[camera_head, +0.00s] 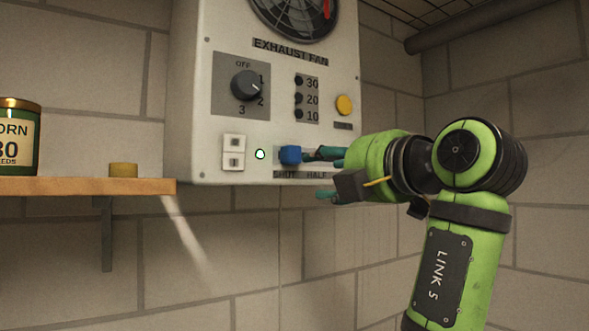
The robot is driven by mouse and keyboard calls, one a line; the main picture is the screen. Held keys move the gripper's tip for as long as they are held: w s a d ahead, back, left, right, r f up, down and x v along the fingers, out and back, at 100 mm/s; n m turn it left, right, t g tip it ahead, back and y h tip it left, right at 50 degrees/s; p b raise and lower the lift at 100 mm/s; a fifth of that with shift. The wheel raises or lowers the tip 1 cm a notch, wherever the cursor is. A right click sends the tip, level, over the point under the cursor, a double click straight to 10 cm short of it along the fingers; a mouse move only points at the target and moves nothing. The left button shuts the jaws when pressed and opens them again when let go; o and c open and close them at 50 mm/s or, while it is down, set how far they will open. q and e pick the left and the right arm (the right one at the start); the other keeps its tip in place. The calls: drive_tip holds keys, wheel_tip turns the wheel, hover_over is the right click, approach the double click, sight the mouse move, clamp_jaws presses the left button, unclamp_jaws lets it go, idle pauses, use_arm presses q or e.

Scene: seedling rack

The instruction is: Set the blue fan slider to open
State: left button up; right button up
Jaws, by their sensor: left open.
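The blue fan slider (291,155) is a small blue knob low on the white exhaust fan panel (208,120). It sits above the word SHUT, at the left end of its track. The word HALF shows to its right; any label further right is hidden behind my gripper.
The panel also has a black rotary dial (246,85), a yellow button (344,105), a white rocker switch (234,152) and a lit green lamp (260,154). A wooden shelf (80,186) at left holds a green seed tin (18,140) and a small yellow item (123,170).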

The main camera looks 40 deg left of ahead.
sight(295, 154)
use_arm(q)
drive_tip(key=shift+n+g, duration=0.3)
drive_tip(key=shift+n, duration=0.6)
drive_tip(key=a+r+p, duration=0.2)
drive_tip(key=a, duration=0.1)
drive_tip(key=a+r+p, duration=0.1)
drive_tip(key=a, duration=0.1)
drive_tip(key=shift+s, duration=0.1)
drive_tip(key=shift+a+p, duration=0.35)
drive_tip(key=shift+a, duration=0.3)
drive_tip(key=shift+d, duration=0.1)
clamp_jaws()
